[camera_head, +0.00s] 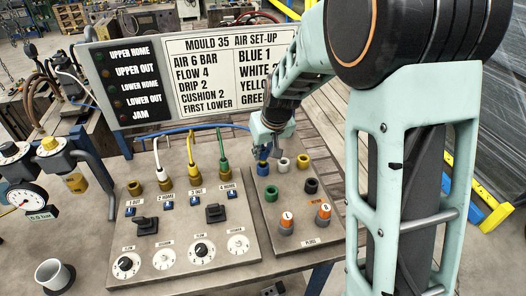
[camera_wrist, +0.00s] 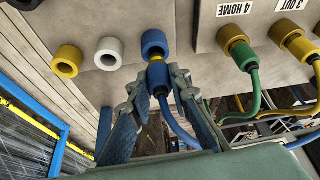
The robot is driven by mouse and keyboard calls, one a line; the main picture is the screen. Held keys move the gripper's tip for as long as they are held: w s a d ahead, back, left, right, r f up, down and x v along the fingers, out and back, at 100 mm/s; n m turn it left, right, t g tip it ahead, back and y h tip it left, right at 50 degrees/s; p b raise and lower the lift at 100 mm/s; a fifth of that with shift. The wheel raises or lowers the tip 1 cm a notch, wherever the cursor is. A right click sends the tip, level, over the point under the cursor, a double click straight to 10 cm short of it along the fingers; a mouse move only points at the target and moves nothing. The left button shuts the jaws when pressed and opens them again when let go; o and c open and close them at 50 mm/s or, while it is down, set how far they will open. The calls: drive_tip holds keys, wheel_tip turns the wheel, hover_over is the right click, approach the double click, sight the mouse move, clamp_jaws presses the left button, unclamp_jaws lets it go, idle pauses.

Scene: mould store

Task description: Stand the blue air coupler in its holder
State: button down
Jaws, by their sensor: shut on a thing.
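My gripper (camera_head: 273,133) is above the back row of holders on the right panel. In the wrist view its fingers (camera_wrist: 155,95) are closed around the blue air coupler (camera_wrist: 158,76). The coupler has a brass-coloured nose pointing at the blue holder ring (camera_wrist: 154,42). The nose meets or overlaps the ring's near edge; I cannot tell whether it is inside. A blue hose (camera_wrist: 176,124) trails from the coupler's back end. In the head view the blue holder (camera_head: 262,169) is just below my fingers, which mostly hide the coupler.
Beside the blue holder are a white holder (camera_head: 283,163) and a yellow one (camera_head: 302,160). Green (camera_head: 270,193) and black (camera_head: 311,186) holders stand in front. White, yellow and green hoses rise from the left panel (camera_head: 185,225). A sign board (camera_head: 190,70) stands behind.

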drive_tip(key=shift+f+b, duration=1.1)
idle(0.6)
drive_tip(key=c, duration=1.7)
unclamp_jaws()
drive_tip(key=o, duration=0.4)
drive_tip(key=shift+r, duration=0.1)
drive_tip(key=shift+r+p, duration=2.5)
drive_tip(key=shift+r, duration=1.25)
